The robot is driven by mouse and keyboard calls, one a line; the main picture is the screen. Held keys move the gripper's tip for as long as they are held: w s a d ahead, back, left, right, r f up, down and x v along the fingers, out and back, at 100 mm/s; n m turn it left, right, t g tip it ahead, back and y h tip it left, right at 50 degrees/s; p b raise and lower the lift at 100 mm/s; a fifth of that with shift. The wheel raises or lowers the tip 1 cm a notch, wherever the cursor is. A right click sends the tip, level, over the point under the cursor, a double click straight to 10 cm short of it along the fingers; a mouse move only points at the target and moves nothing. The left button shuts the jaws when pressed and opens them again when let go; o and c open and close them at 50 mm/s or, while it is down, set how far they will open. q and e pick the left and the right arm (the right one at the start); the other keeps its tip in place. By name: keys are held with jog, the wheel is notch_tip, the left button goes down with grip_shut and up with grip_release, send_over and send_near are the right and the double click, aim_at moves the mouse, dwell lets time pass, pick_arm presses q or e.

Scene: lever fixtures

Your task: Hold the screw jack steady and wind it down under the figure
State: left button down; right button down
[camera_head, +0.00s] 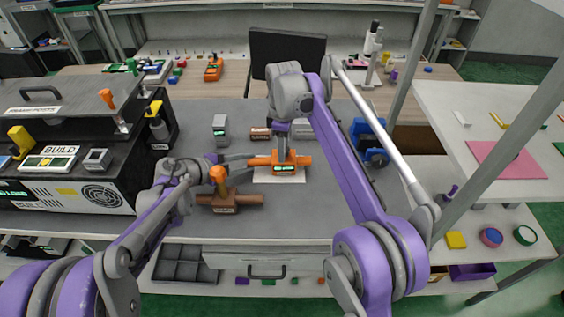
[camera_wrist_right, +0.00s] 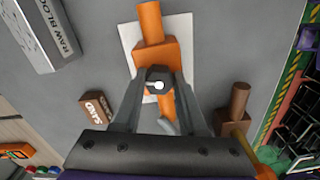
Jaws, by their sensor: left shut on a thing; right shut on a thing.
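The orange screw jack (camera_head: 285,169) lies on a white sheet on the grey bench, with a small lit green display on its near face, too small to read. In the right wrist view its orange body (camera_wrist_right: 155,53) has a dark hexagonal knob (camera_wrist_right: 157,80) on top. My right gripper (camera_head: 282,150) points down from above and is shut on this knob, a finger on either side (camera_wrist_right: 157,88). My left gripper (camera_head: 250,163) comes in from the left and is shut on the jack's left end; its fingertips are partly hidden.
A brown fixture (camera_head: 230,199) with an orange knob stands close in front, left of the jack, near my left arm. A brown SAND block (camera_wrist_right: 97,107) and a grey block (camera_wrist_right: 40,35) lie behind. A dark-topped cabinet (camera_head: 70,115) stands at left, a blue device (camera_head: 368,140) at right.

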jog(key=n, duration=0.2)
jog(key=shift+w+f+n, duration=0.1)
jog(key=shift+f+n, duration=0.2)
jog(key=shift+f, duration=0.1)
jog(key=c, duration=0.5)
grip_release()
jog(key=shift+c, duration=0.2)
jog(key=shift+w+r, duration=0.15)
jog(key=shift+r, duration=2.45)
